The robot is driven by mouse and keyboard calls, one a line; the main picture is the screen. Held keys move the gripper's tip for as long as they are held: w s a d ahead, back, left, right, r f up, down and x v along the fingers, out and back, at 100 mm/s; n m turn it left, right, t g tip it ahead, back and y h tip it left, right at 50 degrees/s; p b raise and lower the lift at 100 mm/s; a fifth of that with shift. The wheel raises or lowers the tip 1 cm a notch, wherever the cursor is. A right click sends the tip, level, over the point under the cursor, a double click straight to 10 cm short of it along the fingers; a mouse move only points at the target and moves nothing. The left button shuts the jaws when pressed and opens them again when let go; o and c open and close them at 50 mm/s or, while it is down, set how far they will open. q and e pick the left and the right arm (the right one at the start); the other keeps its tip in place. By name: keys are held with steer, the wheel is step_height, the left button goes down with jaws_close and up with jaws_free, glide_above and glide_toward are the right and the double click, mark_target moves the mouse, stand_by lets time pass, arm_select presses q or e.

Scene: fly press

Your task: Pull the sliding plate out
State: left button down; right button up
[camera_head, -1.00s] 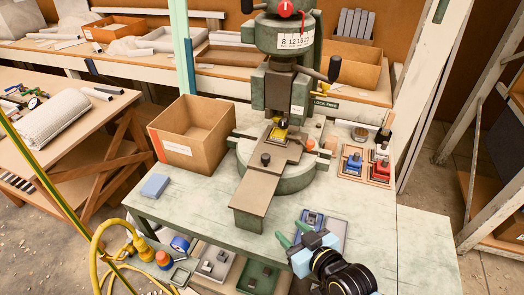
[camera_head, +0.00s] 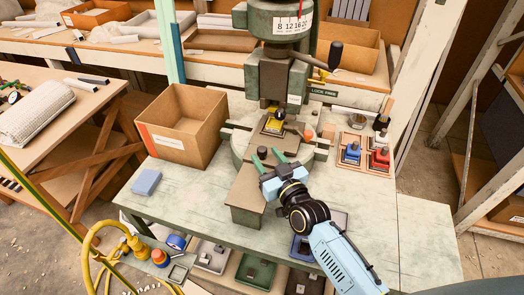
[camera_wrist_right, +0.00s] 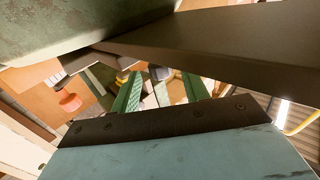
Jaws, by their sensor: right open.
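The sliding plate (camera_head: 247,189) is a long brown-grey plate. It runs from under the ram of the green press (camera_head: 273,76) toward the front of the bench. A dark round knob (camera_head: 262,152) stands on it, partly hidden by my fingers. A yellow piece (camera_head: 274,124) sits at the plate's far end, under the ram. My right gripper (camera_head: 269,157) is open, with its green fingers over the plate close to the knob. I cannot tell whether the knob is between them. The wrist view shows both fingers (camera_wrist_right: 160,92) apart. My left gripper is not in view.
A cardboard box (camera_head: 183,128) stands left of the press and a blue block (camera_head: 147,182) lies front left. Blue and red items sit in a wooden tray (camera_head: 366,154) at right. The bench top (camera_head: 200,205) is clear at front left. Trays lie on the shelf below.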

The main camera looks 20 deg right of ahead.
mark_target(264, 154)
steer(key=shift+w+a, duration=0.2)
steer(key=shift+w, duration=0.65)
steer(key=shift+w+a, duration=0.15)
steer(key=shift+w, duration=0.65)
jaws_close()
